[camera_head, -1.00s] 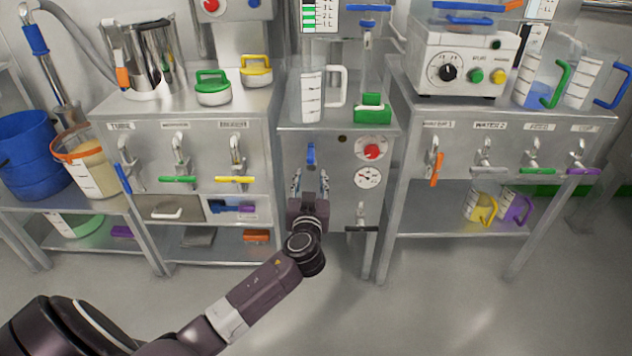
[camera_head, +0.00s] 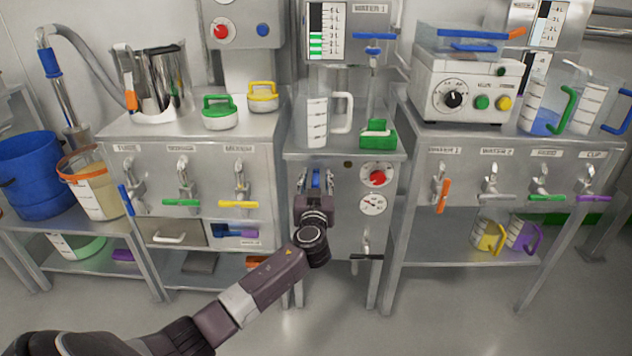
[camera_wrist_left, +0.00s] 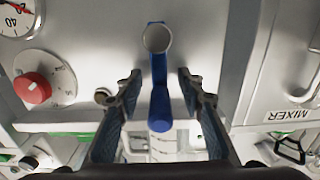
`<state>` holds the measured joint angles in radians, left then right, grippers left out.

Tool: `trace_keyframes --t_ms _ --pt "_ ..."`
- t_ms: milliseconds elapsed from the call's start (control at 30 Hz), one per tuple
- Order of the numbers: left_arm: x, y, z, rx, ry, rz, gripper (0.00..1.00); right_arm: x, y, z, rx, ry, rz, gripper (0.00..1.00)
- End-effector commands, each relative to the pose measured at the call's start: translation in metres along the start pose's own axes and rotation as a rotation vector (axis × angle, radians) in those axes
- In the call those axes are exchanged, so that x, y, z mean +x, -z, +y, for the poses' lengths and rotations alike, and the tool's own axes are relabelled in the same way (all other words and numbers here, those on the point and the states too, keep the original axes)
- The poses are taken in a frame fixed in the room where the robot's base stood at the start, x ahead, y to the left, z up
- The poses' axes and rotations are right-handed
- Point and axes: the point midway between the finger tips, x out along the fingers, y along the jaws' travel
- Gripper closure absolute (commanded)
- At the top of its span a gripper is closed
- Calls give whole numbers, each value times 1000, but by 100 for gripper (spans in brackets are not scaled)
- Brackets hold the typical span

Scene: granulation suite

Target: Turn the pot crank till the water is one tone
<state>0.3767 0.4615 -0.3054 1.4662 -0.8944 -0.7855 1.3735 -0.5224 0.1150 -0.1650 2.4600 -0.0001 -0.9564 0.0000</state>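A blue handle (camera_head: 316,179) with a round grey end stands out from the front panel of the middle steel cabinet (camera_head: 335,225). It looks like the crank. It also shows in the left wrist view (camera_wrist_left: 160,100), in the gap between my fingers. My left gripper (camera_head: 316,183) is open at the handle, and it also shows in the left wrist view (camera_wrist_left: 160,105). One finger is on each side, with a visible gap to the blue handle. My right gripper is out of view. I cannot see the water inside the pot or its tone.
A red knob (camera_head: 377,178) and a dial gauge (camera_head: 372,205) sit on the panel beside the handle. A black-handled tap (camera_head: 366,256) is lower down. A clear jug (camera_head: 316,122) and a green block (camera_head: 377,133) stand on the cabinet top. The floor in front is clear.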

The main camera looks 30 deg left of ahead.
Motion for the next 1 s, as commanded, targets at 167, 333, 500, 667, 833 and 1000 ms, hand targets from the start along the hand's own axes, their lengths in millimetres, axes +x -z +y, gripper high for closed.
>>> trace_keyframes --t_ms 167,333,500,667,833,1000 --pt "0 0 0 0 0 0 69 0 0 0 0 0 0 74" --pt "0 0 0 0 0 0 88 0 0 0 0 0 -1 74" --pt "0 0 0 0 0 0 100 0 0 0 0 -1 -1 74" --pt "0 0 0 0 0 0 100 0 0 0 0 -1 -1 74" --pt "-1 -1 0 1 0 -1 100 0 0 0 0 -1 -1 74" --pt "-1 -1 0 1 0 -1 100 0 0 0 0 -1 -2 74"
